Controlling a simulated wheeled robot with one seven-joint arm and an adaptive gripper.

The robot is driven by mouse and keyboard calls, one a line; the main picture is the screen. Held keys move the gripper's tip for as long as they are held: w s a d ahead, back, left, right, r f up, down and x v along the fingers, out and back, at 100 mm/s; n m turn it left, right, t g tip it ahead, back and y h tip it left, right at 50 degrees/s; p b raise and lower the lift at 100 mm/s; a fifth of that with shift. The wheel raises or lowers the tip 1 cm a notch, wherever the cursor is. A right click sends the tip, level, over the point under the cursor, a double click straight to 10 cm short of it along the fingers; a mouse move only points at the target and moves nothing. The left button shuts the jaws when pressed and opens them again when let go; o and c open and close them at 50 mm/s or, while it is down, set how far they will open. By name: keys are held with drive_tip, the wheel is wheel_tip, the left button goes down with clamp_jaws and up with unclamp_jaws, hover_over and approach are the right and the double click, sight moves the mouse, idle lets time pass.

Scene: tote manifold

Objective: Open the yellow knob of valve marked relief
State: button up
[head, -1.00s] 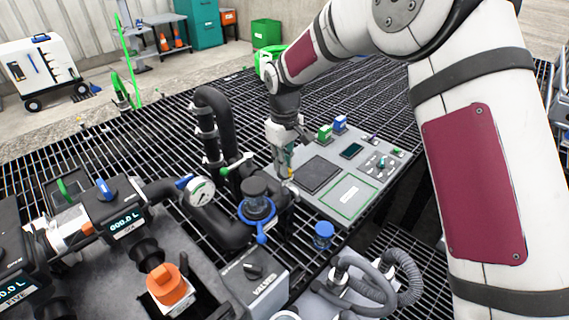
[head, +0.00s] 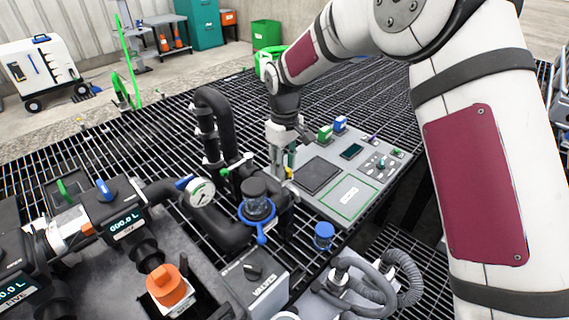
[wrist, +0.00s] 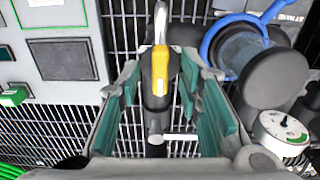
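A yellow knob (wrist: 160,71) on a grey metal lever stands upright in the middle of the wrist view, over a dark pipe fitting. My gripper (wrist: 160,84) is open, with one teal finger pad on each side of the yellow knob and a visible gap on both sides. In the head view my gripper (head: 288,168) points down behind the black pipe cluster, and a small bit of the yellow knob (head: 289,174) shows at its tips. No readable relief marking shows in either view.
A blue-ringed black cap (head: 257,196) and a round gauge (head: 200,192) stand to the left of my gripper. A grey control panel (head: 318,203) lies to the right. Black pipes (head: 208,130) rise close by. A box marked VALVES (head: 255,282) stands in front.

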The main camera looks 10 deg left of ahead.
wheel_tip(320, 180, up, 12)
idle(0.5)
drive_tip(key=s+d+r+m+t+p, duration=0.2)
drive_tip(key=s+d+r+m+p, duration=0.3)
drive_tip(key=s+d+r, duration=1.15)
drive_tip(key=s+d+m+t+p, duration=0.1)
drive_tip(key=s+d, duration=0.3)
drive_tip(key=s, duration=0.7)
drive_tip(key=s+d+r+m+t+p, duration=0.1)
drive_tip(key=s+d+m+p, duration=0.3)
drive_tip(key=s, duration=0.7)
drive_tip(key=shift+d+r+m, duration=0.15)
drive_tip(key=shift+d+m, duration=0.15)
drive_tip(key=shift+d, duration=0.25)
